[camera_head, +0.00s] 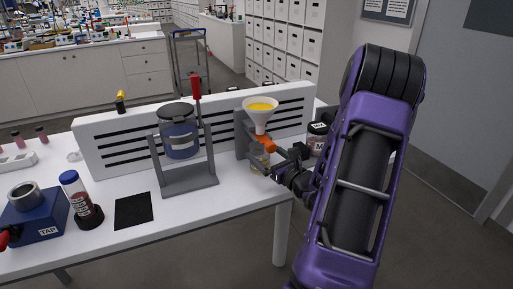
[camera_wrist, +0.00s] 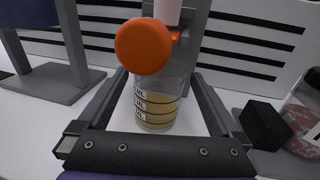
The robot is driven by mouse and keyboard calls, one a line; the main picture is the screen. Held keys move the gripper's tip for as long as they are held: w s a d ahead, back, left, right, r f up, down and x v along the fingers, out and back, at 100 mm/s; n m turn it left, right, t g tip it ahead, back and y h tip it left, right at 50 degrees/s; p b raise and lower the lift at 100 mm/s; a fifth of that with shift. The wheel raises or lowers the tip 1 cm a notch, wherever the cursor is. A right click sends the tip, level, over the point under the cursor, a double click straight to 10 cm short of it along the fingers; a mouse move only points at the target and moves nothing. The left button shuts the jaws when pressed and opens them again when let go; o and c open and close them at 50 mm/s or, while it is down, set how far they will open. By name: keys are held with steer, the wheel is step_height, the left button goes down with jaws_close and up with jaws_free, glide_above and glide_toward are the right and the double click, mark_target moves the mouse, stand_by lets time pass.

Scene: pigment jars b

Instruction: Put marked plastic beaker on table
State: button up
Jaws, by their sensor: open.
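The marked plastic beaker (camera_wrist: 155,108) is clear, with black marks on its side and a yellowish content in its lower part. It stands upright under the orange tap (camera_wrist: 143,46) of a white funnel (camera_head: 261,114) that holds something yellow. In the head view the beaker (camera_head: 259,160) is partly hidden by my gripper (camera_head: 270,161). In the wrist view my gripper (camera_wrist: 158,78) is open, with one finger on each side of the beaker. I cannot tell whether a finger touches it. The tap hides the beaker's top. The white table (camera_head: 235,194) is below.
A grey stand with a blue-tinted jar (camera_head: 180,135) is to the left. A slotted white panel (camera_head: 115,143) runs behind. A dark-lidded jar (camera_head: 317,136) is close on the right. A black mat (camera_head: 133,210), capped tube (camera_head: 76,193) and blue device (camera_head: 38,222) are further left.

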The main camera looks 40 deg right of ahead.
steer(key=s, duration=0.7)
steer(key=shift+a, duration=0.15)
